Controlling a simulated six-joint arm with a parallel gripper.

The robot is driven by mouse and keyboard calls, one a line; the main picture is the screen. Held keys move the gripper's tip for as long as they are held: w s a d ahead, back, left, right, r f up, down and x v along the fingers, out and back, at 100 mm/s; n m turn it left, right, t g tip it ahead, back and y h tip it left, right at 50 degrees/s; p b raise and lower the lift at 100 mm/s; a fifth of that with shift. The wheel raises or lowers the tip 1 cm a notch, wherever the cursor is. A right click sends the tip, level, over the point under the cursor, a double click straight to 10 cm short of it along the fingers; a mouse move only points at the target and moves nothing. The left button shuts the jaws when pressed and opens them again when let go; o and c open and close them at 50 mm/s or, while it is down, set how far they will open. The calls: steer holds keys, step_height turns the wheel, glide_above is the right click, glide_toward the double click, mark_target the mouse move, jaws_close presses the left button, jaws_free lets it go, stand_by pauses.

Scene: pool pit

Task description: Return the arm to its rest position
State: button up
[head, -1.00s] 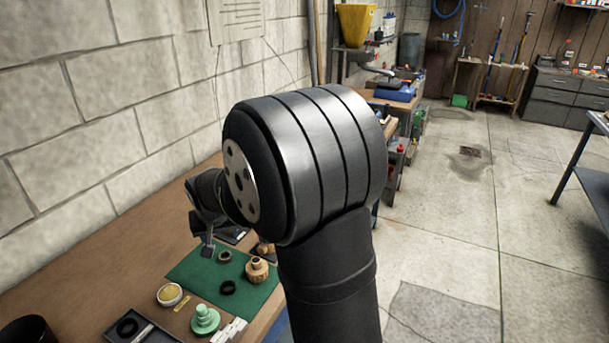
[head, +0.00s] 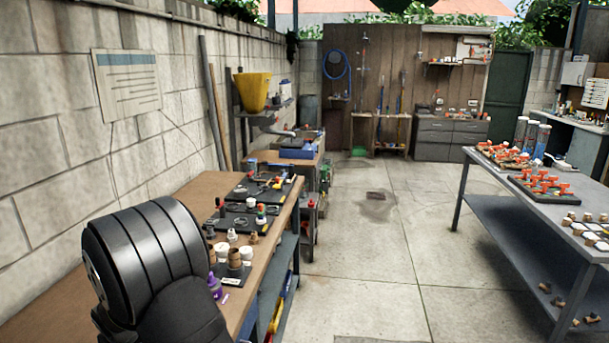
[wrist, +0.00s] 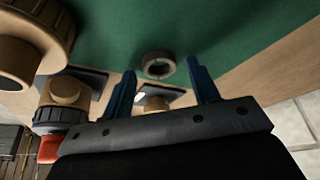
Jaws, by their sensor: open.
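My gripper (wrist: 161,68) shows in the wrist view with its two dark blue fingers spread apart. Nothing is held between them. A green mat (wrist: 225,35) on the wooden bench lies beyond the fingers. A small grey-brown ring (wrist: 158,65) lies on the mat and appears between the fingertips. In the head view only a thick black link of my arm shows at lower left, and it hides part of the bench. My gripper and the mat are out of that view.
In the wrist view, a brown fitting (wrist: 65,92) with a dark collar is close left of the gripper. In the head view, the wooden bench (head: 50,300) runs along the block wall, with fittings and trays at its far end. A metal table (head: 500,215) stands right; open floor lies between.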

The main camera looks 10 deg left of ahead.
steer(key=shift+r, duration=0.1)
steer(key=v, duration=1.2)
steer(key=x, duration=1.2)
steer(key=shift+f, duration=0.25)
step_height(320, 180, up, 11)
steer(key=w+d+r+m, duration=0.1)
steer(key=w+d+r, duration=0.15)
steer(key=w, duration=0.45)
steer(key=w+d+r, duration=0.1)
steer(key=w+d, duration=0.2)
steer(key=w, duration=0.4)
steer(key=s+a+f, duration=0.1)
steer(key=a+f, duration=0.1)
steer(key=a, duration=0.1)
steer(key=s+a+f, duration=0.1)
steer(key=a+f, duration=0.1)
steer(key=a, duration=0.1)
steer(key=s+a+f, duration=0.1)
steer(key=a+f, duration=0.1)
steer(key=a, duration=0.1)
steer(key=shift+s, duration=0.4)
steer(key=f, duration=0.1)
steer(key=a+f, duration=0.1)
steer(key=f, duration=0.1)
steer(key=shift+s+a+f, duration=0.15)
steer(key=shift+s+a, duration=0.1)
steer(key=shift+s, duration=0.05)
steer(key=shift+f, duration=0.8)
